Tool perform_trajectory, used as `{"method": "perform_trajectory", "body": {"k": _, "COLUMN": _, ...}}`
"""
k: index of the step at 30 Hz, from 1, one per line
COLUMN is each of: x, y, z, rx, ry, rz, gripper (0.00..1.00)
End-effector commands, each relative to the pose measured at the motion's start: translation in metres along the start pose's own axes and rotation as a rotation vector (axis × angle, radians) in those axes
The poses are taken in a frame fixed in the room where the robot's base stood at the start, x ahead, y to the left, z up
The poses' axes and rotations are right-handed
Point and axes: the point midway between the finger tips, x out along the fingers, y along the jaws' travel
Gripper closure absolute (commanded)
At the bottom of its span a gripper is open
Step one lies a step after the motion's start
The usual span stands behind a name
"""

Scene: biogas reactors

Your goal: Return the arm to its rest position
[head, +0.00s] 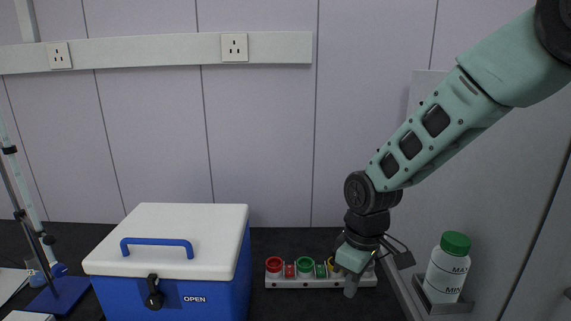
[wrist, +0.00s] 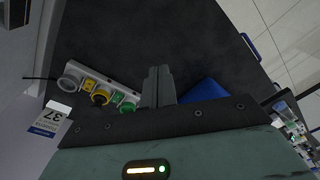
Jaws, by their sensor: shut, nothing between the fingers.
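My arm reaches in from the upper right in the head view. My gripper (head: 350,287) hangs at its end, pointing down in front of the right part of a socket strip. In the wrist view my gripper (wrist: 158,82) shows its two dark fingers pressed together, with nothing between them. The fingers are over the dark bench top and seem clear of things around them.
A white strip with coloured round sockets (head: 305,266) lies on the dark bench by the wall. A blue box with a white lid (head: 170,235) stands left. A white bottle with a green cap (head: 447,268) stands right, in a grey holder. A wall panel rises behind it.

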Motion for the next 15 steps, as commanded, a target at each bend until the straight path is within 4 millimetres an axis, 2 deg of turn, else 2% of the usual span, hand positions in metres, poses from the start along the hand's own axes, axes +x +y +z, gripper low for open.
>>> {"method": "perform_trajectory", "body": {"k": 3, "x": -0.023, "y": -0.054, "z": 0.023, "rx": 0.04, "ry": 0.01, "rz": -0.006, "gripper": 1.0}}
{"method": "perform_trajectory", "body": {"k": 9, "x": -0.044, "y": -0.131, "z": 0.083, "rx": 0.13, "ry": 0.004, "rz": -0.003, "gripper": 1.0}}
{"method": "perform_trajectory", "body": {"k": 12, "x": -0.047, "y": -0.156, "z": 0.112, "rx": 0.169, "ry": 0.0, "rz": 0.006, "gripper": 1.0}}
{"method": "perform_trajectory", "body": {"k": 15, "x": -0.047, "y": -0.171, "z": 0.134, "rx": 0.202, "ry": -0.003, "rz": 0.015, "gripper": 1.0}}
